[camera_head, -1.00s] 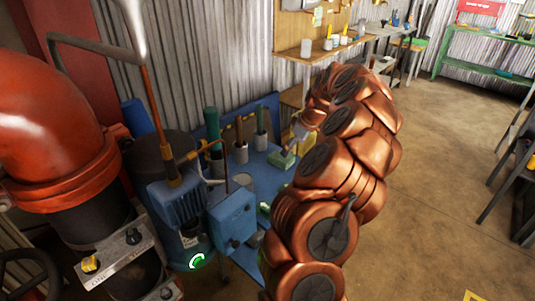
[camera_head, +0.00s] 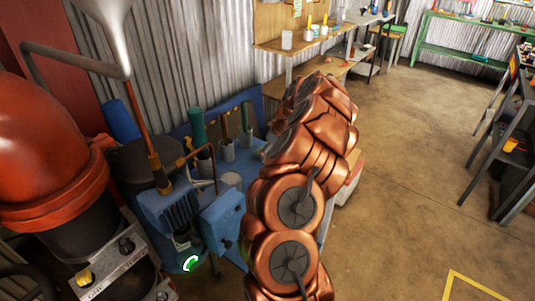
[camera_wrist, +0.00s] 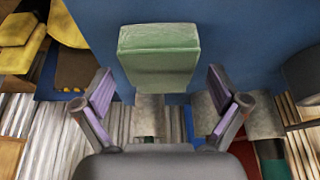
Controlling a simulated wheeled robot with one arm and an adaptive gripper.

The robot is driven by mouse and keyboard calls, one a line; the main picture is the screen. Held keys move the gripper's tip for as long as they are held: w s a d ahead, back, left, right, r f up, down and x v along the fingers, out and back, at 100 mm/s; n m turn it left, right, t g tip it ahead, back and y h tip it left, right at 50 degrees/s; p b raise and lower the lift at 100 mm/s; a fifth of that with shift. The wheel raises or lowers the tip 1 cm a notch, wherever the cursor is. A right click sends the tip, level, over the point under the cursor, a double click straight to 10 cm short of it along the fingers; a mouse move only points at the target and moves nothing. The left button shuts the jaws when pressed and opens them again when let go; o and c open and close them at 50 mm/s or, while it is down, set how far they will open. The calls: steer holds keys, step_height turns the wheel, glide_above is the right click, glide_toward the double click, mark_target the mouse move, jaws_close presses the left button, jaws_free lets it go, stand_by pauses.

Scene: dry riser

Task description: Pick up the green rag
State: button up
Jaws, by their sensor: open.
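The green rag (camera_wrist: 158,48) is a folded, block-like green bundle on a blue surface (camera_wrist: 240,30) in the wrist view. It lies just ahead of my gripper (camera_wrist: 160,84), roughly centred between the two fingers. The fingers, with purple pads, are wide apart and empty, and do not appear to touch the rag. In the head view my copper-coloured arm hides the rag and my gripper.
The blue bench (camera_head: 228,178) holds grey cups (camera_head: 205,160) with upright tools and a blue machine (camera_head: 221,215) at its left. Shelves (camera_head: 300,40) line the wall. Open floor (camera_head: 410,170) lies right.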

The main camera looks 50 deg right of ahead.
steer(key=shift+w+f, duration=0.1)
steer(key=shift+f, duration=0.15)
steer(key=c, duration=1.2)
steer(key=shift+r+b, duration=0.75)
steer(key=shift+r, duration=0.8)
steer(key=shift+s+r, duration=0.2)
steer(key=s+a+b, duration=0.1)
steer(key=s+a, duration=0.1)
steer(key=s, duration=0.3)
steer(key=s+a+r+b, duration=0.1)
steer(key=s+a, duration=0.1)
steer(key=s, duration=0.2)
steer(key=s+a+b, duration=0.2)
steer(key=s, duration=0.3)
steer(key=shift+s+r, duration=0.25)
steer(key=shift+s, duration=0.05)
